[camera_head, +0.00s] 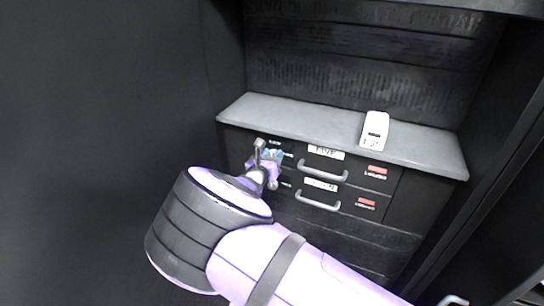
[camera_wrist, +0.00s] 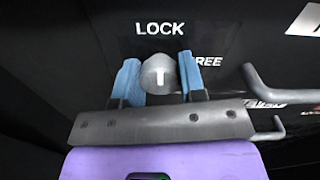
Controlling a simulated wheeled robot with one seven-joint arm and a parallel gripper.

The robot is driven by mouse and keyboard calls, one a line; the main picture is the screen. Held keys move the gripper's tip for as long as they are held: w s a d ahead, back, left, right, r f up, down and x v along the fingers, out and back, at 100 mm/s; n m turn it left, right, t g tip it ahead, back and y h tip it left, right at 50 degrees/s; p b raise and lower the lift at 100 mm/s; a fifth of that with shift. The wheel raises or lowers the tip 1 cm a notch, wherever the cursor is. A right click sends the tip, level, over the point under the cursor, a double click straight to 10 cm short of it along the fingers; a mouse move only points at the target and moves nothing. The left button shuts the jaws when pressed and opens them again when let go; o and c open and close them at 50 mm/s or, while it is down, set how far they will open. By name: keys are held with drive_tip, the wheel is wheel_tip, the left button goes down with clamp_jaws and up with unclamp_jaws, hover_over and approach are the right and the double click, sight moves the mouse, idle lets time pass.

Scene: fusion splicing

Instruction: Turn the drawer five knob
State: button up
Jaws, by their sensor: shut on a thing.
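The drawer five knob (camera_wrist: 158,74) is a round grey knob with a white mark on its face, under the word LOCK in the wrist view. Part of the word FREE shows to its right. My gripper (camera_wrist: 161,77) has its two blue fingers on either side of the knob and is shut on it. In the head view my gripper (camera_head: 271,155) is at the left end of the top drawer, hiding the knob. The drawer labelled FIVE (camera_head: 326,152) has a grey handle (camera_head: 323,174) and looks closed.
A second drawer with a handle (camera_head: 318,204) is just below. Red labels (camera_head: 376,171) are at the drawers' right. A white device with a display (camera_head: 375,130) stands on the grey countertop (camera_head: 300,123). Dark walls enclose both sides. The handle (camera_wrist: 280,88) is close to my right finger.

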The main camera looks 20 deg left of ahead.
drive_tip(key=m, duration=0.8)
drive_tip(key=shift+m, duration=0.3)
drive_tip(key=m, duration=0.9)
idle(0.4)
drive_tip(key=o, duration=0.9)
